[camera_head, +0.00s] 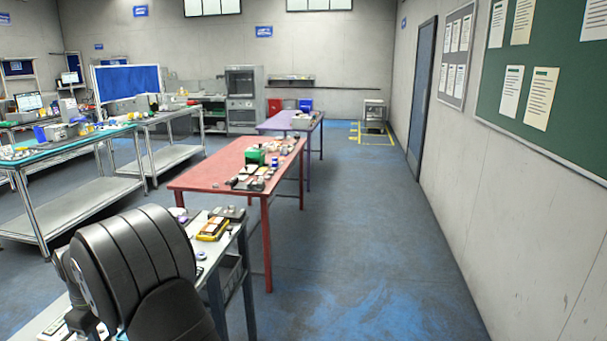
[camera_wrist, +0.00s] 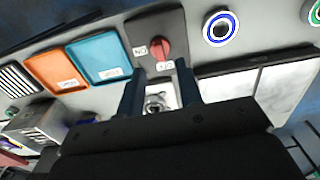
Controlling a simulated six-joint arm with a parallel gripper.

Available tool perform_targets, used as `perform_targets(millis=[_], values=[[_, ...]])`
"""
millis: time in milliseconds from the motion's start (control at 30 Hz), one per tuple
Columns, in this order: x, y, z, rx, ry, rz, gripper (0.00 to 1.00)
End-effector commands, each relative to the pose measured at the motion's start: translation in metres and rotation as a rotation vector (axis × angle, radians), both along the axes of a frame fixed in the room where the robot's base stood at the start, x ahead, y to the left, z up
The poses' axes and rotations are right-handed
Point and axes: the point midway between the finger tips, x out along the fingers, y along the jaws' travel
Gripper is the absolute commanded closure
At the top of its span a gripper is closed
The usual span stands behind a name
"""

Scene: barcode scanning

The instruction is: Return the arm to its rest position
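My gripper (camera_wrist: 159,70) shows in the wrist view with its two dark fingers apart. Between and beyond them is a light surface with a small grey metallic part (camera_wrist: 156,103); I see no finger closed on it. Just past the fingertips is a dark panel with a red rotary knob (camera_wrist: 160,48). In the head view a large dark rounded part of my arm fills the lower left, and my gripper is not visible there.
In the wrist view an orange tray (camera_wrist: 60,68), a blue tray (camera_wrist: 98,55) and a blue-ringed disc (camera_wrist: 220,27) lie around the panel. In the head view a grey table (camera_head: 238,238) with a yellow device (camera_head: 213,229) adjoins a red table (camera_head: 215,170). The right floor is clear.

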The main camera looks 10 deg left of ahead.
Motion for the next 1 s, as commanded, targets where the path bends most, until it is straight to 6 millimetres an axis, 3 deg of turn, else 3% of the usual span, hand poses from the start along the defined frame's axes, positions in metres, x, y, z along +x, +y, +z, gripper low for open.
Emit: perform_targets(millis=[633, 1000], values=[[0.0, 0.0, 0.131, 0.003, -0.002, 0.001, 0.67], [0.0, -0.001, 0.051, -0.004, 0.002, 0.0, 0.67]])
